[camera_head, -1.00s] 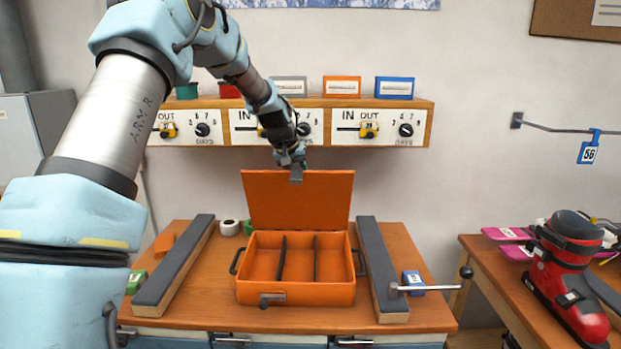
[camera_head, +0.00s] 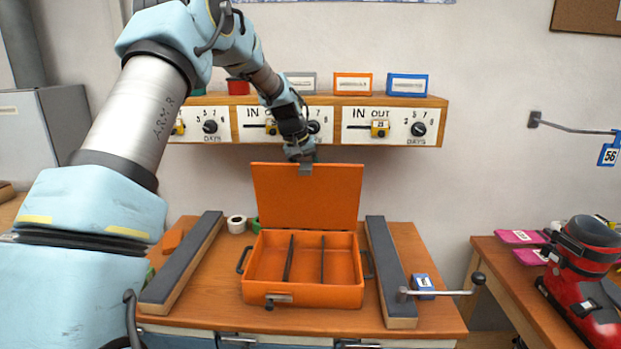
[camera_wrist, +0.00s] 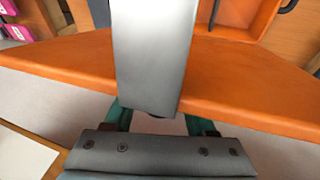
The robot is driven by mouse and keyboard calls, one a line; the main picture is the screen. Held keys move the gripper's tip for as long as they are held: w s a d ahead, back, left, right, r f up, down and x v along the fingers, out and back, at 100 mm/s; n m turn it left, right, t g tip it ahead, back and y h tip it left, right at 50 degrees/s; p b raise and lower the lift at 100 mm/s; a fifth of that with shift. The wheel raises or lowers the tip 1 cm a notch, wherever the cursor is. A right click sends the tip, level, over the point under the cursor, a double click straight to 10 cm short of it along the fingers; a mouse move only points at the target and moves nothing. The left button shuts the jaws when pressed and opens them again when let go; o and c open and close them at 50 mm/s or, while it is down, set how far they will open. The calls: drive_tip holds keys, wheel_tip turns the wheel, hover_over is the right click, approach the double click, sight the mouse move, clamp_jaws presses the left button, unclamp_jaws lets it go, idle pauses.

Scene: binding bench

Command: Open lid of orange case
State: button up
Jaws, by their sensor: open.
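The orange case (camera_head: 303,294) sits on the wooden bench between two dark padded rails. Its lid (camera_head: 306,200) stands raised at the back, close to upright. The case's inside is split by two dark dividers and looks empty. My gripper (camera_head: 305,168) is at the lid's top edge, near its middle. In the wrist view the orange lid (camera_wrist: 235,95) runs across behind the grey finger (camera_wrist: 155,60). My gripper is open; whether it touches the lid is hidden.
Padded rails (camera_head: 182,262) and (camera_head: 390,270) flank the case. A blue-tagged clamp handle (camera_head: 440,291) is at the right rail. A wooden shelf with dials (camera_head: 300,122) hangs above the lid. A red boot (camera_head: 585,270) stands on the right bench.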

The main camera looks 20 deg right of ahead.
drive_tip(key=shift+o, duration=0.6)
drive_tip(key=shift+r, duration=0.1)
drive_tip(key=b+v, duration=0.4)
drive_tip(key=v, duration=0.6)
drive_tip(key=shift+a+r, duration=0.2)
drive_tip(key=shift+r, duration=0.1)
drive_tip(key=shift+a, duration=0.1)
